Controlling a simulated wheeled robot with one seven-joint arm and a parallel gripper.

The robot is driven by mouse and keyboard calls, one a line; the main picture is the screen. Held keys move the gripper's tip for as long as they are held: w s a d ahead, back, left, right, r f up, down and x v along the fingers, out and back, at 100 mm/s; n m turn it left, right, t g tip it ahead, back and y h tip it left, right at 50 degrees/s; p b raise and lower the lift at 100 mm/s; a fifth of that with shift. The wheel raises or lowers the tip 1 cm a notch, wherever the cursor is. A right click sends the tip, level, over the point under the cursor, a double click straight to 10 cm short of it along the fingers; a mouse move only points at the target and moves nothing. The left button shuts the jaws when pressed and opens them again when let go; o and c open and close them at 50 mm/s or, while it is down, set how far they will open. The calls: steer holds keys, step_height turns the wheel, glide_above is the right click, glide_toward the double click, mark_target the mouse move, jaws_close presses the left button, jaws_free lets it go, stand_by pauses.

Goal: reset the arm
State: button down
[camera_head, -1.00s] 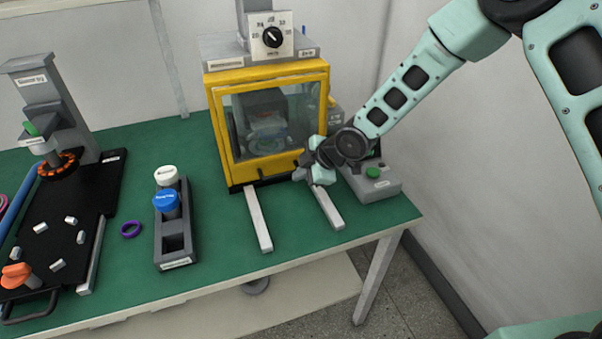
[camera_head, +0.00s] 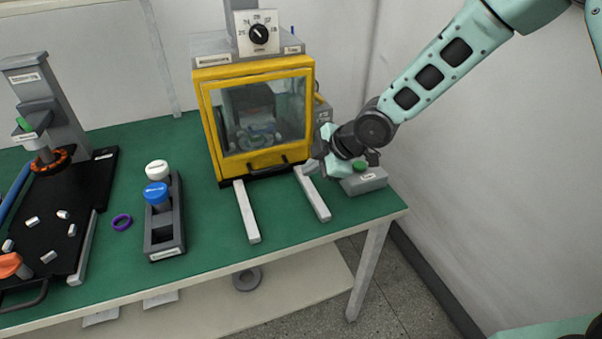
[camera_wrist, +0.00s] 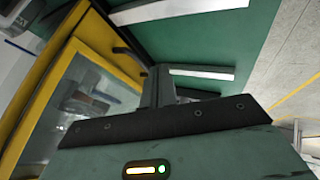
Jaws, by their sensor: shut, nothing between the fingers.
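My gripper (camera_head: 322,160) is shut and empty, at the right front of the yellow-framed machine (camera_head: 205,115). It hangs just above the right grey rail and beside the grey button box (camera_head: 368,182) with its green button. In the wrist view my gripper (camera_wrist: 160,82) shows its narrow fingers together with nothing between them. The yellow machine's clear door (camera_head: 262,118) is closed; a blurred part shows behind it. The wrist view also shows the yellow frame (camera_wrist: 100,40) close on the left.
Two grey rails (camera_head: 246,212) stick out in front of the machine. A black fixture (camera_head: 50,235) is farther left. A wall bounds the right.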

steer(key=s+d+r+m+g+h, duration=0.1)
steer(key=s+r+m, duration=0.3)
steer(key=s, duration=0.6)
steer(key=s+d+r+m+g+h, duration=0.2)
steer(key=s+d+r+m+h, duration=0.1)
steer(key=s, duration=0.8)
steer(key=s+d+r+m+g+h, duration=0.1)
steer(key=s+r+m, duration=0.4)
steer(key=s, duration=0.6)
steer(key=shift+s+d+h, duration=0.15)
steer(key=shift+d+h, duration=0.35)
steer(key=shift+d, duration=0.65)
